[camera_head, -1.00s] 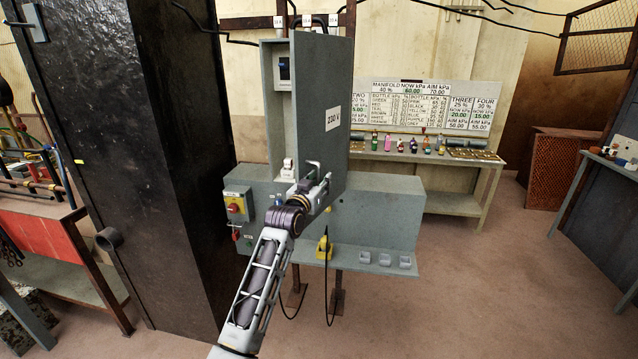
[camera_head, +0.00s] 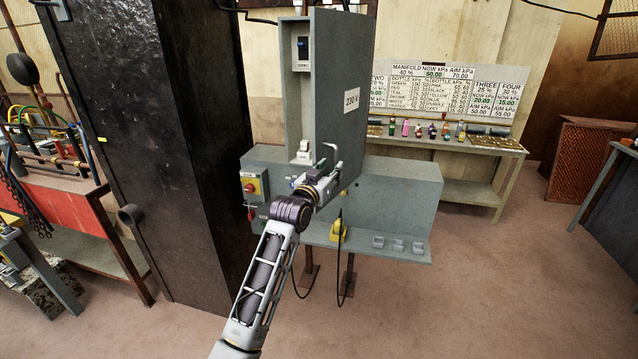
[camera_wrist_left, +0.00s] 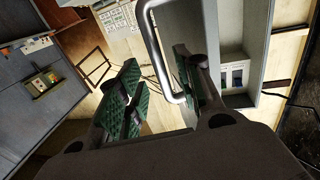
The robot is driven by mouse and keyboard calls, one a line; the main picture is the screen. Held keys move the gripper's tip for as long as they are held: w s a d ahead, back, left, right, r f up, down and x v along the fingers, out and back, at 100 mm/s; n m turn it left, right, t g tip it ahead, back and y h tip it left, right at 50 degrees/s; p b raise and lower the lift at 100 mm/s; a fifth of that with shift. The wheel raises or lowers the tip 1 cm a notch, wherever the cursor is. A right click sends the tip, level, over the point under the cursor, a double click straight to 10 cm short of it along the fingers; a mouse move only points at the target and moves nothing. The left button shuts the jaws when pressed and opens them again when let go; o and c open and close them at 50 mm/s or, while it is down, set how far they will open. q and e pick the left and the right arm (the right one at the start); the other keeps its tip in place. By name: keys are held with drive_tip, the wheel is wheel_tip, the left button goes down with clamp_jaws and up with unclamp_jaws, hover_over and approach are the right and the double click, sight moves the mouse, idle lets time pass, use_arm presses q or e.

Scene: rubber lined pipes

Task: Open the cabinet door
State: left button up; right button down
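The grey cabinet (camera_head: 297,105) stands on a grey bench-like unit. Its door (camera_head: 345,65), labelled 230 V, stands swung out from the cabinet, and part of the inside shows to its left. A bent metal handle (camera_head: 331,152) sticks out low on the door. My left gripper (camera_head: 330,180) is at this handle. In the left wrist view, the handle bar (camera_wrist_left: 158,55) passes between the parted green-padded fingers of the left gripper (camera_wrist_left: 156,62), closer to the right finger. The fingers look open, with a clear gap at the left finger. My right gripper is not in view.
A yellow-and-red switch box (camera_head: 254,186) is on the unit's left. A dark column (camera_head: 150,150) rises close on the left. A bench (camera_head: 465,192) with small bottles stands behind at right. The floor (camera_head: 480,285) at front right is clear.

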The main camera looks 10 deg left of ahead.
use_arm(q)
drive_tip(key=v, duration=0.7)
drive_tip(key=shift+s, duration=0.15)
idle(0.3)
